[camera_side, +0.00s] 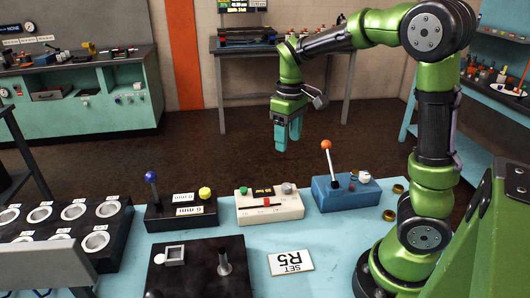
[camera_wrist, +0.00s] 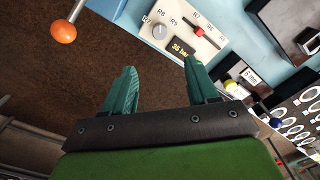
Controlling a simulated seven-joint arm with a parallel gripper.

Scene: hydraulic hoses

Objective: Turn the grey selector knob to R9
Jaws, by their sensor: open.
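The grey selector knob (camera_side: 287,188) sits on the right end of a cream control box (camera_side: 270,210) on the pale blue table. In the wrist view the knob (camera_wrist: 159,31) lies ahead of the fingers, with R labels such as R8 and R9 printed around it. Which label it points to is too small to tell. My gripper (camera_side: 288,146) is open and empty, in the air above and behind the box. Its two teal fingers (camera_wrist: 160,78) are spread and apart from the knob.
The box also carries a red slider (camera_side: 266,201), a green button (camera_side: 243,190) and a small display. A blue box with an orange-balled lever (camera_side: 326,146) stands right; a black box with a blue-balled lever (camera_side: 151,177) stands left.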

